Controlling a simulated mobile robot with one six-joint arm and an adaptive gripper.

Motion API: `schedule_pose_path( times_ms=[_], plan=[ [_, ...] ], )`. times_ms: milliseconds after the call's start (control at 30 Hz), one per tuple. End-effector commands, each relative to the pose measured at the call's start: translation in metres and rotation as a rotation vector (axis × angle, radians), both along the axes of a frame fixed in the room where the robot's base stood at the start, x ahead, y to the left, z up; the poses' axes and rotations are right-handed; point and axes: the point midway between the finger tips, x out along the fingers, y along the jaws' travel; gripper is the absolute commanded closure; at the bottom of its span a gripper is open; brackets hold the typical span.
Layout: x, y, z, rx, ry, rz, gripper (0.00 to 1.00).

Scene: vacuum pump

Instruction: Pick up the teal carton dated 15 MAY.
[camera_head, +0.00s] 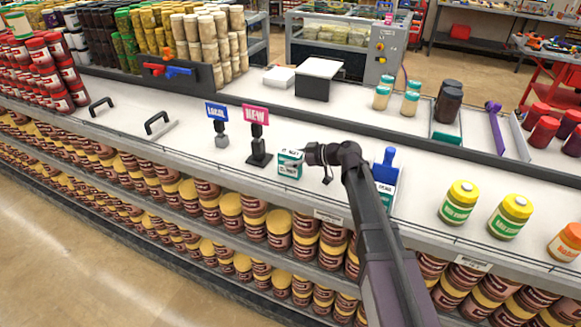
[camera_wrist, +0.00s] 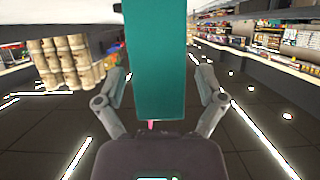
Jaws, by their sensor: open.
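A small teal and white carton (camera_head: 290,164) stands on the white counter near its front edge, in front of the NEW sign. Its printed text is too small to read. My gripper (camera_head: 312,154) is at the right side of this carton. In the wrist view a teal carton face (camera_wrist: 156,60) fills the space between the two fingers of my gripper (camera_wrist: 158,85). The fingers are spread, one on each side, and do not appear closed on it. A second teal and white carton (camera_head: 385,193) stands to the right, partly behind my arm; its date is not readable.
A blue LOCAL sign (camera_head: 217,112) and a pink NEW sign (camera_head: 256,115) stand close behind and left of the carton. A blue scoop-like object (camera_head: 387,165) is at the second carton. Yellow-lidded jars (camera_head: 459,202) stand at right. Black handles (camera_head: 158,123) are at left.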

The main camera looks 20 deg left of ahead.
Motion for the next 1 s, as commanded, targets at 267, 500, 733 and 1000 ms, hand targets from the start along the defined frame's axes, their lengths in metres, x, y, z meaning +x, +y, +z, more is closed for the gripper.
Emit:
schedule_pose_path(
  times_ms=[267, 500, 733, 1000],
  plan=[
    [0.0005, 0.0108, -0.0042, 0.000, 0.001, 0.001, 0.11],
    [0.0005, 0.0106, -0.0040, 0.000, 0.000, 0.001, 0.11],
    [0.0004, 0.0105, -0.0039, 0.000, 0.000, 0.001, 0.17],
    [0.0004, 0.0105, -0.0040, 0.000, 0.000, 0.001, 0.96]
  ],
)
